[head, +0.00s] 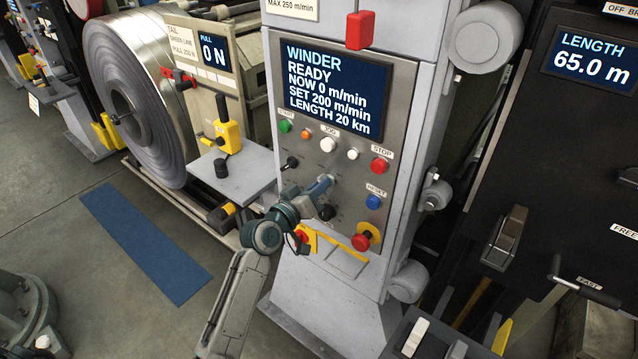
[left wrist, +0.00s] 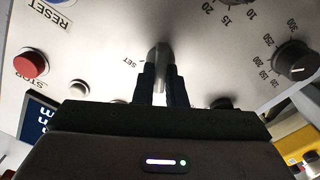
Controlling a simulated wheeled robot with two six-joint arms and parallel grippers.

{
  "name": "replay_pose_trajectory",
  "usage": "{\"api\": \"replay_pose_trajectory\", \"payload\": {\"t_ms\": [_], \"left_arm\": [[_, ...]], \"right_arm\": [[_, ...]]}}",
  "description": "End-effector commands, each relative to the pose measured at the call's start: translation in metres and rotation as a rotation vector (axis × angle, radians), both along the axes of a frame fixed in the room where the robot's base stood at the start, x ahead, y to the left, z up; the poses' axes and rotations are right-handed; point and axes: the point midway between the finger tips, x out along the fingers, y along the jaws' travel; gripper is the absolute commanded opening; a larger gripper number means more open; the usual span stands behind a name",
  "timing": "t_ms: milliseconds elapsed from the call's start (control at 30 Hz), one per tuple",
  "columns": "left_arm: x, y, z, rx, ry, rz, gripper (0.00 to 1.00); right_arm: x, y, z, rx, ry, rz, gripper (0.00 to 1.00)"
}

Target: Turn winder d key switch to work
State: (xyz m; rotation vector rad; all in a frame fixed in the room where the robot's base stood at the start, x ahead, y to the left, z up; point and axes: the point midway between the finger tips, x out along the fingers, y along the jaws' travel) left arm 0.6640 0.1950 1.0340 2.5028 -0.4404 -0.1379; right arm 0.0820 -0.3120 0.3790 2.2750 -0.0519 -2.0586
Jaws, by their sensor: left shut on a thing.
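The winder panel (head: 345,85) stands in the middle of the head view, with its screen reading WINDER READY, NOW 0 m/min. My left gripper (head: 326,184) is at the lower half of this panel, below the row of buttons. In the left wrist view my left gripper (left wrist: 160,88) is shut on a narrow grey metal piece on the panel, which looks like the key (left wrist: 159,58) of a switch. A label reading SET is beside it. The gripper hides the rest of the switch, so I cannot tell its position. My right gripper is not in view.
Near the gripper are a black knob (head: 327,212), a red stop button (head: 379,164), a blue RESET button (head: 373,202) and a red emergency button (head: 361,241). The left wrist view shows a dial knob (left wrist: 296,61) with a numbered scale. A steel coil (head: 140,95) stands left.

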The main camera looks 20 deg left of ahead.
Motion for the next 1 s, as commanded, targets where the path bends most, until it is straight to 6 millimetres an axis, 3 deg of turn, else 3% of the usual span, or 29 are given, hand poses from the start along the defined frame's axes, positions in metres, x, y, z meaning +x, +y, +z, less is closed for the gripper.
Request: {"api": "replay_pose_trajectory", "payload": {"t_ms": [400,933,967,1000], "left_arm": [[0.0004,0.0007,0.0001,-0.164,0.060,0.000,0.00],[0.0004,0.0008,-0.0003,-0.185,0.066,0.001,0.00],[0.0004,0.0008,-0.0003,-0.185,0.066,0.000,0.15],[0.0004,0.0008,-0.0003,-0.185,0.066,0.001,0.23]], "right_arm": [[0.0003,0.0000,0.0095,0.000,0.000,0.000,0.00],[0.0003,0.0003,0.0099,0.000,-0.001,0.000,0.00],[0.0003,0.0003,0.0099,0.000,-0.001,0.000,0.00],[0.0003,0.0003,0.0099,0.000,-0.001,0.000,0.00]]}}
